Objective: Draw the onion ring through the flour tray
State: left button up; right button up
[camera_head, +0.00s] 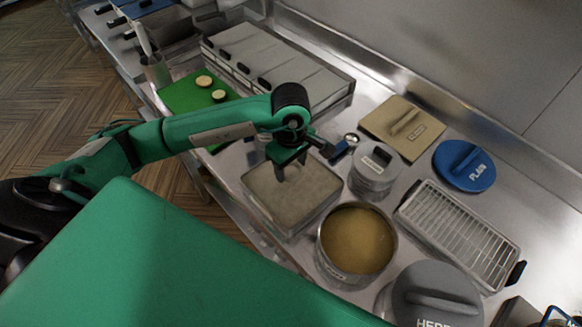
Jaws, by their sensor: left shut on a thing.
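The flour tray (258,201) is a shallow rectangular metal tray with a pale beige layer in it, at the middle of the counter. My left gripper (290,171) comes in from the left and points down over the far part of the tray. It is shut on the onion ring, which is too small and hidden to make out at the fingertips. I cannot tell whether the ring touches the flour. My right gripper is not in view.
A green board (180,95) with two pale round slices lies left of the tray. A pot of yellowish batter (357,240) stands close at its right, with a lidded grey tub (373,172) behind. A wire rack (460,235), a tan lid (402,127) and a blue lid (464,166) lie farther right.

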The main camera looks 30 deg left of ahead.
pick_arm(q)
jog(key=shift+r, duration=0.4)
jog(key=shift+r+p, duration=0.3)
jog(key=shift+r, duration=1.2)
